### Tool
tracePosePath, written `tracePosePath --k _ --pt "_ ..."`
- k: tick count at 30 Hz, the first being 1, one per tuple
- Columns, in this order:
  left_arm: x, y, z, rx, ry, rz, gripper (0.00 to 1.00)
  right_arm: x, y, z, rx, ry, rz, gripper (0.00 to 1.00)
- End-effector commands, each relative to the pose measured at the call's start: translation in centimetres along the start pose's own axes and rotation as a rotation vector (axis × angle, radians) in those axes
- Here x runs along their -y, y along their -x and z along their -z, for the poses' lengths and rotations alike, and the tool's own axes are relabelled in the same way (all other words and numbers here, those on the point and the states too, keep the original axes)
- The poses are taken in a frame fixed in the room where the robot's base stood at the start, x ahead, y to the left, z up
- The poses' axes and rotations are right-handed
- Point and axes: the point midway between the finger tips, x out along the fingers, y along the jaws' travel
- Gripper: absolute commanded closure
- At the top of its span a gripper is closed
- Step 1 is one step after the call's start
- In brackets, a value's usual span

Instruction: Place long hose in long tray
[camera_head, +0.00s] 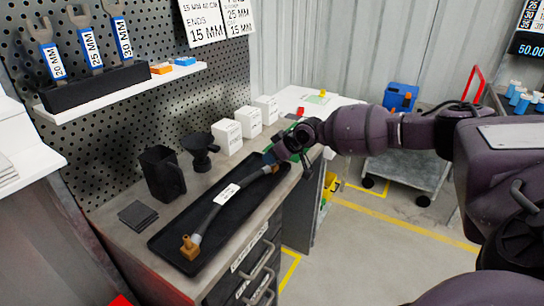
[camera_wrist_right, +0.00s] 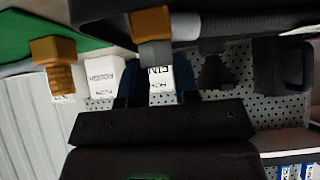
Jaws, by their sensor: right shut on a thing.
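The long hose (camera_head: 210,211) is grey with a white label and brass fittings. It lies lengthwise along the black long tray (camera_head: 240,218) on the bench, its near elbow fitting (camera_head: 190,245) at the tray's near end. My right gripper (camera_head: 272,161) is at the hose's far end, low over the tray's far end, and is shut on the hose. In the right wrist view, a brass fitting (camera_wrist_right: 150,22) shows by the fingers and a second brass piece (camera_wrist_right: 55,65) at left. I cannot tell whether the held end touches the tray floor. My left gripper is not in view.
A black square-sided cup (camera_head: 162,174), a black funnel-like part (camera_head: 200,150) and several white boxes (camera_head: 228,137) stand behind the tray. A dark flat pad (camera_head: 138,216) lies at its left. A wrench shelf (camera_head: 125,91) hangs above.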

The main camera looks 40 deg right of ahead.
Motion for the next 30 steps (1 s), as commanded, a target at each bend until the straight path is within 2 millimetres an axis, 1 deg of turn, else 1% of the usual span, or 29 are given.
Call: tracePosePath --k 3,4,8,9,16,20,23,30 --pt "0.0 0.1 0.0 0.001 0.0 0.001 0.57 0.0 0.1 0.1 -0.001 0.003 0.0 1.0" --pt "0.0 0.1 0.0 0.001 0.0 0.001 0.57 0.0 0.1 0.0 0.002 0.004 0.0 0.68" --pt "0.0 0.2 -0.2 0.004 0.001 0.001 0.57 0.0 0.1 0.0 0.002 0.004 0.0 0.48" --pt "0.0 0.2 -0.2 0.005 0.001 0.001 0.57 0.0 0.1 0.0 0.002 0.004 0.0 0.46" --pt "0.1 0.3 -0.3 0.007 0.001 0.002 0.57 0.0 0.1 0.0 0.002 0.003 0.0 0.46" --pt "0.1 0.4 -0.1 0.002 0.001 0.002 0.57 0.0 0.8 0.1 0.0 0.004 -0.001 0.46" --pt "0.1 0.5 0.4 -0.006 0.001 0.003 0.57 -0.1 2.0 0.1 0.0 0.004 -0.002 0.46" --pt "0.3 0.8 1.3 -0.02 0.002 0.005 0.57 -0.1 6.7 0.3 0.0 0.006 -0.003 0.46"
